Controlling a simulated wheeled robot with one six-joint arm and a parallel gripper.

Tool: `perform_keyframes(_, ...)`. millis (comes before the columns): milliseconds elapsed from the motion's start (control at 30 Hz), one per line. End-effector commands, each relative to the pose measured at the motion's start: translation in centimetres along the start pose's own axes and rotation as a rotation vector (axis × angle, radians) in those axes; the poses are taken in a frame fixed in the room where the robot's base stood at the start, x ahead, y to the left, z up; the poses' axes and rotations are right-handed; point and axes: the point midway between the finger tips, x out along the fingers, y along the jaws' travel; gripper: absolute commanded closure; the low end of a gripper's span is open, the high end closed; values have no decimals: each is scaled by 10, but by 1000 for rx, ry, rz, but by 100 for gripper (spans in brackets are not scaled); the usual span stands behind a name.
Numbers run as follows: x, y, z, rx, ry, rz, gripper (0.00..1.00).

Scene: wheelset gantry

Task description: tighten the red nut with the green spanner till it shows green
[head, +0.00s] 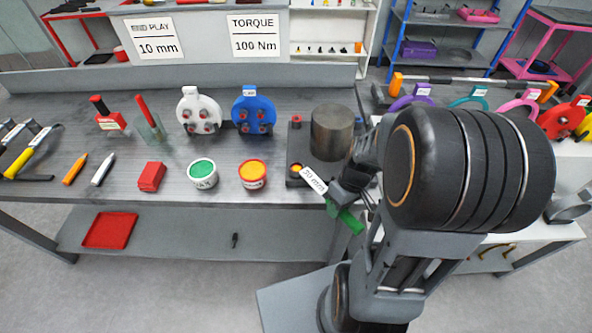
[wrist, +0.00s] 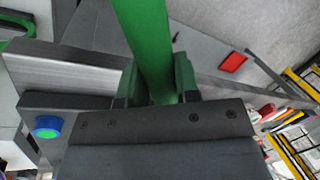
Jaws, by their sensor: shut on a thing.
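My gripper (head: 352,192) is shut on the green spanner (head: 347,218), in front of the bench's front edge. In the wrist view the spanner (wrist: 148,40) runs up between the two fingers (wrist: 155,85). A white "30 mm" label (head: 314,180) covers part of the spanner's far end. Just beyond the label, a small red and yellow nut-like part (head: 296,168) sits at the front of a dark base; I cannot tell whether the spanner touches it. A second small red part (head: 297,120) is at the base's back. A blue-centred green round piece (wrist: 47,126) shows in the wrist view.
A dark cylinder (head: 332,132) stands on the base. Green-topped (head: 202,173) and orange-topped (head: 252,174) tubs and a red block (head: 151,176) lie to the left. White (head: 200,110) and blue (head: 254,110) fixtures stand behind. A red tray (head: 110,230) is on the lower shelf.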

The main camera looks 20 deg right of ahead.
Motion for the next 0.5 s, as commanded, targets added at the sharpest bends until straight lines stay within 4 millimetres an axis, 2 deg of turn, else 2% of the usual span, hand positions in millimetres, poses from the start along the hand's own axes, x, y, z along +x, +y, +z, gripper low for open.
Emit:
perform_keyframes(200, 2, -8, 0, 43, 13, 0, 99)
perform_keyframes(500, 2, -8, 0, 48, 14, 0, 99)
